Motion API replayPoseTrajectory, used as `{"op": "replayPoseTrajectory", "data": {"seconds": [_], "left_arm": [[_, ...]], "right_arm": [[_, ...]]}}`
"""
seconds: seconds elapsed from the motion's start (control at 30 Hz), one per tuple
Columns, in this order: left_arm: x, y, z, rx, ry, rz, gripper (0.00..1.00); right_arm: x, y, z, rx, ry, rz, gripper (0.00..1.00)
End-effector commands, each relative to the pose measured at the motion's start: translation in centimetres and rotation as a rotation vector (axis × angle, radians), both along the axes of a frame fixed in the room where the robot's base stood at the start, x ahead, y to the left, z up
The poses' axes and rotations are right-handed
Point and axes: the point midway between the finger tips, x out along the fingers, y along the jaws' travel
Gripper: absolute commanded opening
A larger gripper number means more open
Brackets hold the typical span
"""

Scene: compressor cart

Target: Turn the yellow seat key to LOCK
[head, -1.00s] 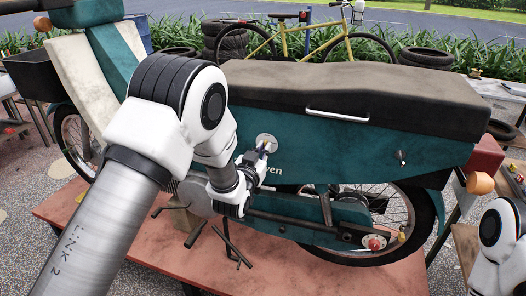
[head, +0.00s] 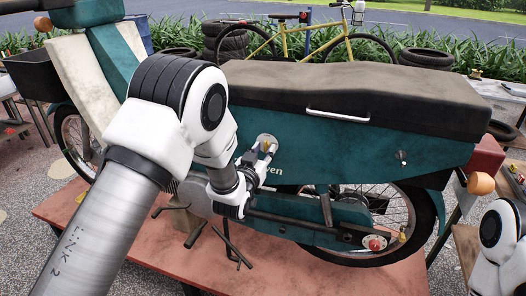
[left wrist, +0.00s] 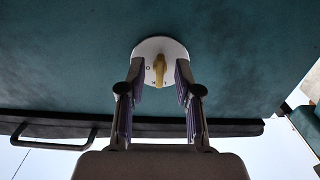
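The yellow seat key (head: 266,146) sits on a round white plate (head: 267,138) on the teal side panel of the motorbike, below the seat. In the left wrist view the key (left wrist: 159,70) stands out from the plate (left wrist: 150,47), which has small dark marks beside it. The marks are too small to read for certain. My left gripper (head: 262,153) is at the plate, its fingers apart. In the left wrist view one finger of the gripper (left wrist: 158,76) is on each side of the key, with gaps between. My right gripper is out of view.
The dark seat (head: 360,88) with a silver grab handle (head: 338,115) overhangs the panel. The motorbike stands on a reddish platform (head: 330,280). A small black knob (head: 402,157) is on the panel at right. My right arm shows at the right edge.

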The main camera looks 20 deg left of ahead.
Motion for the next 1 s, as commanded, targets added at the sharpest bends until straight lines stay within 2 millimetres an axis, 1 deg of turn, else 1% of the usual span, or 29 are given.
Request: {"op": "replayPoseTrajectory", "data": {"seconds": [0.13,0.23,0.37,0.5,0.63,0.7,0.77,1.0], "left_arm": [[-0.3,0.0,0.1,0.0,-0.001,0.0,0.33],[-1.6,0.1,0.1,0.0,0.0,0.0,0.33],[-4.7,0.2,0.1,0.001,0.001,0.0,0.33],[-8.4,0.3,0.0,0.001,0.003,-0.001,0.33],[-10.9,0.4,0.0,0.001,0.002,0.001,0.33],[-11.6,0.4,0.0,0.001,0.002,0.001,0.33],[-12.0,0.4,0.1,0.001,0.0,0.001,0.33],[-12.0,0.4,0.1,0.0,0.0,0.0,0.33]], "right_arm": [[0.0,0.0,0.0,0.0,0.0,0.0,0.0],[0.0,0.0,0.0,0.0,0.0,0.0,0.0],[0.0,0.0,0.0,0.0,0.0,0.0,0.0],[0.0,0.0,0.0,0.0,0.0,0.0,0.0],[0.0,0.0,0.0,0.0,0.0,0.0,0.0],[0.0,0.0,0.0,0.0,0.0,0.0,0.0],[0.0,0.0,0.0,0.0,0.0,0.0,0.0],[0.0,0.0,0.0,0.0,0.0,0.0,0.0]]}}
